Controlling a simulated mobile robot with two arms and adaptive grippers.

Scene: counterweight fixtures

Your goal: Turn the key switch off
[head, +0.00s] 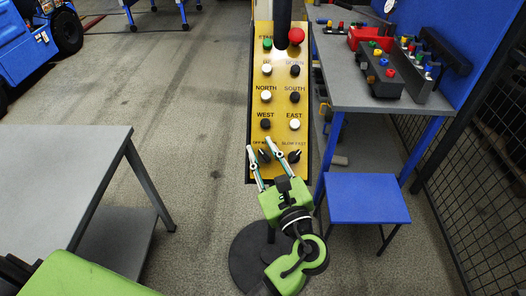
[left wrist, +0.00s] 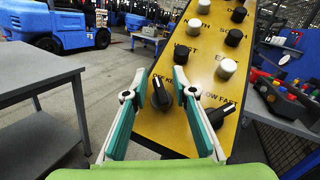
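A yellow control panel (head: 280,111) hangs upright in front of me. At its bottom left is a black rotary switch (head: 264,156), its label partly covered; I take it for the key switch. It also shows in the left wrist view (left wrist: 161,97), with its pointer tilted. My left gripper (head: 259,147) is green, with its two fingers spread open. In the left wrist view the fingers (left wrist: 159,77) stand one on each side of this switch, with gaps showing. I cannot tell how far the tips are from the panel. My right gripper is not in view.
A second black switch (head: 294,156), labelled slow/fast, sits close to the right finger. Black and white buttons and a red mushroom button (head: 296,36) are above. A grey table (head: 60,180) stands left, a workbench (head: 350,85) and blue stool (head: 366,198) right.

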